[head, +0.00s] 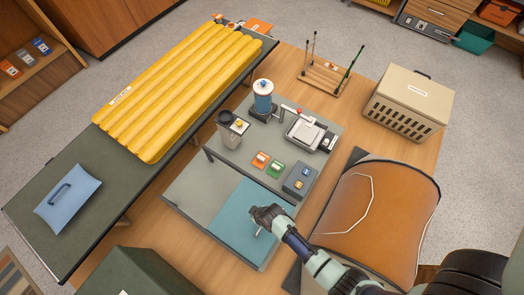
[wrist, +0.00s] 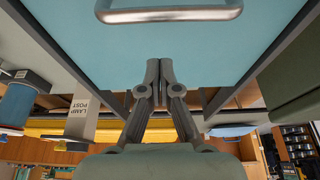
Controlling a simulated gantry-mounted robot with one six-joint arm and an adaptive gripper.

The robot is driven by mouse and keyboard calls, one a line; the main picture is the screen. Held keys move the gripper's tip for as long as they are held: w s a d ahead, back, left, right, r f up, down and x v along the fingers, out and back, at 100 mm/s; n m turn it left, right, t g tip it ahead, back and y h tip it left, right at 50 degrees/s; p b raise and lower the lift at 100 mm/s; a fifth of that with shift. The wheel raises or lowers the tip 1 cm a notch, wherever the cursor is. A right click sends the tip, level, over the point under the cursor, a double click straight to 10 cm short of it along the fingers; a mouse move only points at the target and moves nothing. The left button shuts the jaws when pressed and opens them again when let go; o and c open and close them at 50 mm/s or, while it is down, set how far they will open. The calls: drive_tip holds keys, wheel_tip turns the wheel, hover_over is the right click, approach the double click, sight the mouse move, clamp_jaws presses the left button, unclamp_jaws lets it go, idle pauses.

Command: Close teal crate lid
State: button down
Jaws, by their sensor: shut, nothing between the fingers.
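A flat teal panel (head: 236,222), which looks like the teal crate lid, lies at the front of the low grey bench in the head view. It fills the top of the wrist view (wrist: 165,45). A silver bar handle (wrist: 170,13) is fixed to it. My gripper (head: 259,222) is over the panel's right part in the head view and hides some of it. In the wrist view my fingers (wrist: 160,66) are together and empty, apart from the handle. I cannot tell whether they touch the panel, or how far the lid stands open.
The grey bench (head: 196,190) also holds small boxes, a blue-topped canister (head: 263,98) and a stove-like device (head: 306,133). A brown padded seat (head: 385,215) stands close on the right. A yellow air mat (head: 180,92) lies on the long table at left. A beige crate (head: 408,100) stands behind.

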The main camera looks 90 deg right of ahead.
drive_tip(key=p+v, duration=0.3)
drive_tip(key=v, duration=0.7)
drive_tip(key=shift+d+r, duration=0.1)
